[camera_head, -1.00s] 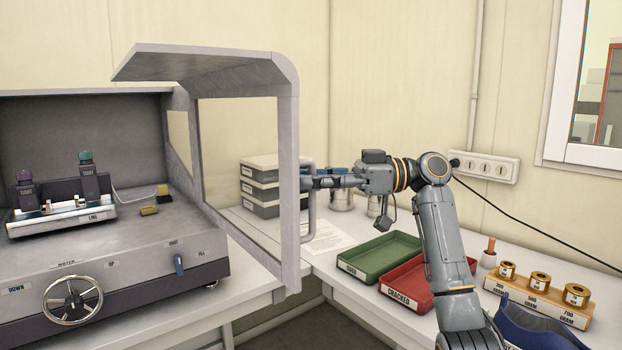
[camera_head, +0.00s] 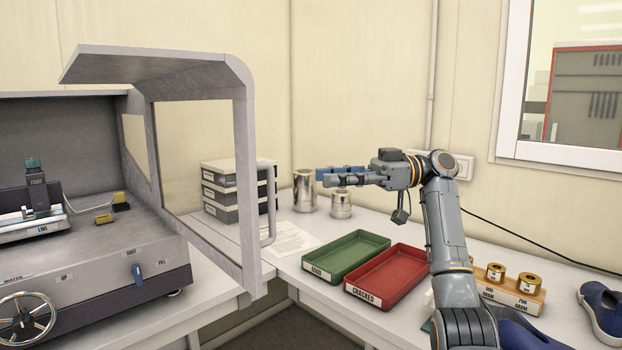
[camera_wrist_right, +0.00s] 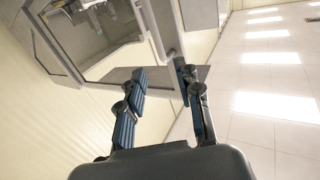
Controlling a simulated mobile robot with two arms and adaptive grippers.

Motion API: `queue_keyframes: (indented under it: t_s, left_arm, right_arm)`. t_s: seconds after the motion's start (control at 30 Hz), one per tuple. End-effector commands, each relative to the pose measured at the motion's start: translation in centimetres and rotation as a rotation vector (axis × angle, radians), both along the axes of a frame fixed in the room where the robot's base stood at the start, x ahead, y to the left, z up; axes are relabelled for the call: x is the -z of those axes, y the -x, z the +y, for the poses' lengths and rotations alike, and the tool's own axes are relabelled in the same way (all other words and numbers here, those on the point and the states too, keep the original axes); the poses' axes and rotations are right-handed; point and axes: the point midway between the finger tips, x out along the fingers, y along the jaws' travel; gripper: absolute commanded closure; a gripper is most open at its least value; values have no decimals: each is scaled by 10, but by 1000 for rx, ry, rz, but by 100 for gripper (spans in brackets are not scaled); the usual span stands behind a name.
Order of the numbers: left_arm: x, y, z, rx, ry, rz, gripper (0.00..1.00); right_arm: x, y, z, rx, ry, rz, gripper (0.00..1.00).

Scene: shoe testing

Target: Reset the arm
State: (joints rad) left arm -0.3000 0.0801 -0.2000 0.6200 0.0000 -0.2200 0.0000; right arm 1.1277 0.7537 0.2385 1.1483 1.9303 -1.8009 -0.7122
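My right arm comes in from the lower right in the head view. Its right gripper (camera_head: 322,177) points left above the back of the table, in front of the metal cups. In the right wrist view the fingers of this gripper (camera_wrist_right: 161,74) stand apart with nothing held between them. The tester's raised hood (camera_head: 245,150), with its clear panel and bar handle (camera_head: 269,205), is left of the gripper, with a gap between gripper and handle. My left gripper is not in view.
A green tray (camera_head: 347,240) and a red tray (camera_head: 408,264) lie below the arm. Stacked grey boxes (camera_head: 222,197) and a metal cup (camera_head: 304,192) stand at the back. A wooden weight holder (camera_head: 520,297) and a blue shoe (camera_head: 600,308) are at right.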

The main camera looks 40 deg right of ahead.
Motion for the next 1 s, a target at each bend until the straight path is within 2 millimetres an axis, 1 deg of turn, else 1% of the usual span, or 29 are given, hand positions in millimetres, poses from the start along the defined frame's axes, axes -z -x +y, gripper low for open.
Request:
queue_keyframes:
  t_s: [0.13,0.63,0.7,0.77,0.87,0.9,0.97,1.0]
  left_arm:
    - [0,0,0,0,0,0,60]
    - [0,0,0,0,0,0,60]
    - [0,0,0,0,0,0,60]
    - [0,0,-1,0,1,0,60]
    - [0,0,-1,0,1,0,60]
    - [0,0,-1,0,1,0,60]
    - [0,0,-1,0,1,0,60]
    - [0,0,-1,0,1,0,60]
  right_arm:
    - [0,2,-6,0,-2,-1,66]
    - [0,2,-6,0,-1,1,66]
    - [5,-2,-5,7,-4,16,66]
    - [16,-13,-4,24,-10,53,66]
    - [53,-43,0,84,-31,165,66]
    - [75,-59,1,119,-39,226,66]
    - [114,-81,4,177,-48,325,66]
    - [142,-95,5,220,-52,389,66]
